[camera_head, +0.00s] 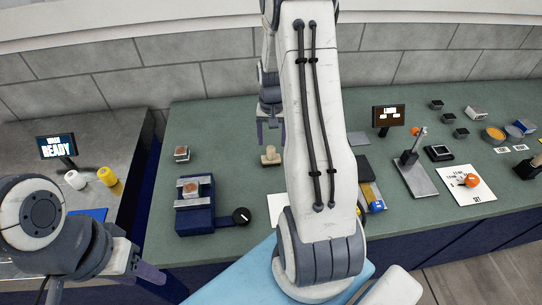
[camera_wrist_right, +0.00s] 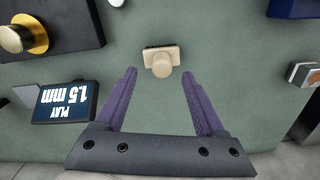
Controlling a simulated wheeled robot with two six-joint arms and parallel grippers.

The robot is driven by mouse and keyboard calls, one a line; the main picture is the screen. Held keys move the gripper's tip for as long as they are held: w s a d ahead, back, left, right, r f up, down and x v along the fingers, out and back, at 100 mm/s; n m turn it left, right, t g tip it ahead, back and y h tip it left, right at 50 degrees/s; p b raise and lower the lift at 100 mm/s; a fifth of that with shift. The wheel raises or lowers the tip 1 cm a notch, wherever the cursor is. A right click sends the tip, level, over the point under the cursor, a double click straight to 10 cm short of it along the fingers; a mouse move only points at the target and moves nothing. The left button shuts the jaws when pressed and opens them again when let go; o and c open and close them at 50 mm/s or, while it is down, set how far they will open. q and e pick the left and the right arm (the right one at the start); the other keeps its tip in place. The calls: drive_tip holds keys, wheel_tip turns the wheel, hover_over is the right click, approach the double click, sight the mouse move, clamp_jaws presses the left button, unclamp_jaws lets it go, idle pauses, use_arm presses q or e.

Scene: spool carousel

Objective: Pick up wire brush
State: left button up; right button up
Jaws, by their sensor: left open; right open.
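The wire brush (camera_head: 270,156) is a small beige block with a round knob, on the green bench top left of my large white arm link. In the right wrist view the brush (camera_wrist_right: 161,54) lies just beyond the fingertips, roughly centred between them, with a dark bristle edge on its far side. My right gripper (camera_head: 269,131) points down near the brush; its purple fingers (camera_wrist_right: 158,75) are open and empty. I cannot tell its exact height above the bench.
A blue vise-like fixture (camera_head: 194,219) and a small block (camera_head: 182,154) stand left of the brush. A display (camera_wrist_right: 64,107) reading "PLAY 1.5 mm" shows in the wrist view. A metal side table (camera_head: 95,150) with a READY screen is left.

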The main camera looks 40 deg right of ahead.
sight(271, 147)
wheel_tip(271, 147, down, 3)
drive_tip(key=shift+w+f+p, duration=0.15)
drive_tip(key=shift+f+p, duration=0.05)
drive_tip(key=shift+p, duration=0.6)
drive_tip(key=shift+f, duration=0.65)
clamp_jaws()
drive_tip(key=shift+r, duration=0.1)
drive_tip(key=shift+w+r, duration=0.1)
drive_tip(key=shift+r, duration=0.35)
wheel_tip(271, 147, up, 2)
drive_tip(key=shift+r+b, duration=0.25)
drive_tip(key=shift+b, duration=0.6)
drive_tip(key=s+d+r+b, duration=0.3)
drive_tip(key=s+d+r, duration=0.4)
drive_tip(key=s+d, duration=0.1)
drive_tip(key=shift+s+r, duration=0.3)
drive_tip(key=shift+s, duration=0.05)
